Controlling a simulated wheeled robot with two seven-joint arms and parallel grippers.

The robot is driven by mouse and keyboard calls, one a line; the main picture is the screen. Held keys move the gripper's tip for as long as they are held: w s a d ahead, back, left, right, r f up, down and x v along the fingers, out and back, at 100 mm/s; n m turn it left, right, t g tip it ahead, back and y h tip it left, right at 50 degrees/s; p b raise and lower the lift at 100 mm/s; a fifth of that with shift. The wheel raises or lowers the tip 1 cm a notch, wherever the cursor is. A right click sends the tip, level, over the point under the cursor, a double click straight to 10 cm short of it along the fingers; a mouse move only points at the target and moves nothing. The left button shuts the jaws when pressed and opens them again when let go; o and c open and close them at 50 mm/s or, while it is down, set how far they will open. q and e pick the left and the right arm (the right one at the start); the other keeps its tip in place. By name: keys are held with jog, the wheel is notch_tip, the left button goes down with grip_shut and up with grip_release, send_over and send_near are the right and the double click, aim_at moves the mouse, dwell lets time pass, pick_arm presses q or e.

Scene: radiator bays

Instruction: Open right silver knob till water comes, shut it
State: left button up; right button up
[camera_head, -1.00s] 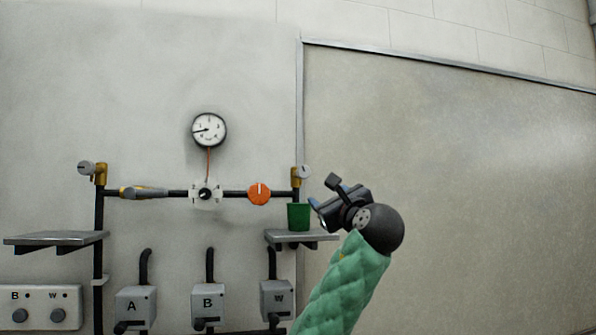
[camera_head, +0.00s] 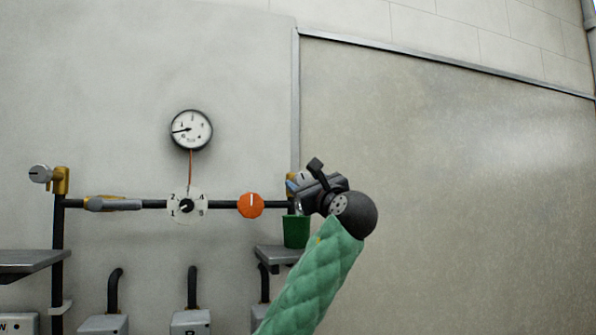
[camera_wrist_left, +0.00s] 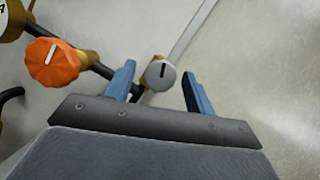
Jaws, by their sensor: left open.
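The right silver knob (camera_wrist_left: 160,75) shows in the left wrist view as a round grey knob with a dark mark, on a brass valve. My left gripper (camera_wrist_left: 157,86) is open, with its blue fingers on either side of the knob; I cannot tell whether they touch it. In the head view my left gripper (camera_head: 296,195) covers much of the right brass valve (camera_head: 291,181). A green cup (camera_head: 296,231) stands under this valve. A small pale streak shows above the cup; I cannot tell whether it is water or a fingertip. My right gripper is out of view.
An orange knob (camera_head: 250,205) sits on the dark pipe left of the gripper, with a white dial plate (camera_head: 187,207) beyond. The left silver knob (camera_head: 40,174) is at far left. A round gauge (camera_head: 191,130) hangs above. A shelf (camera_head: 278,254) supports the cup.

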aim_at(304, 179)
pick_arm(q)
jog(key=p+x, duration=0.1)
jog(key=x, duration=0.1)
jog(key=shift+w+a+r, duration=0.2)
jog(key=shift+w, duration=0.1)
jog(key=shift+w+a+r+p, duration=0.1)
jog(key=shift+w+r+p, duration=0.25)
jog(key=shift+p, duration=0.1)
jog(key=shift+w+a+f, duration=0.15)
jog(key=shift+w+f, duration=0.05)
jog(key=shift+w, duration=0.05)
